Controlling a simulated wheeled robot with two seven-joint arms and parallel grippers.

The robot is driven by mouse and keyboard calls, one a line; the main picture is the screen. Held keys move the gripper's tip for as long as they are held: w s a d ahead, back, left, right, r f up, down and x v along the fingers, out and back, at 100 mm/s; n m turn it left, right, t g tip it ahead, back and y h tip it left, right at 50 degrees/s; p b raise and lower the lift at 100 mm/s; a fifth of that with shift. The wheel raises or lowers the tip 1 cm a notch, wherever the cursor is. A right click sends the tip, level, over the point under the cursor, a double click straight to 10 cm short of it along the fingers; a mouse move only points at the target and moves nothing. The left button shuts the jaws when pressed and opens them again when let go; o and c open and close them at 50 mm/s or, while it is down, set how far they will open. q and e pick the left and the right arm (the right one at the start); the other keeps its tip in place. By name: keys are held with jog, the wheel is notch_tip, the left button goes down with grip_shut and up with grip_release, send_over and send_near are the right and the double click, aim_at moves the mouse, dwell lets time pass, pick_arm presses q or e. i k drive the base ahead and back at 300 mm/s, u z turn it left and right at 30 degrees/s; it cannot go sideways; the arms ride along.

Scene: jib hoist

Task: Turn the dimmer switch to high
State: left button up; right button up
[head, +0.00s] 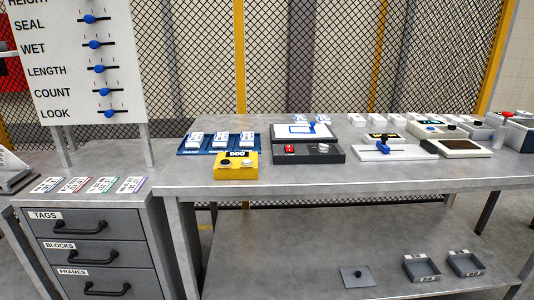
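No control in the head view carries a readable dimmer label. Neither of my grippers is in view.
A slider board (75,50) with blue knobs stands at the left above a drawer cabinet (90,245). A blue tray (183,151) of white blocks, a white fixture (370,154) with a blue handle and several devices share the bench (400,178). Its front strip is clear.

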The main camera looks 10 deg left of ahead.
aim_at(323, 148)
jog(key=z, duration=1.45)
jog(key=i, duration=1.3)
jog(key=u, duration=2.8)
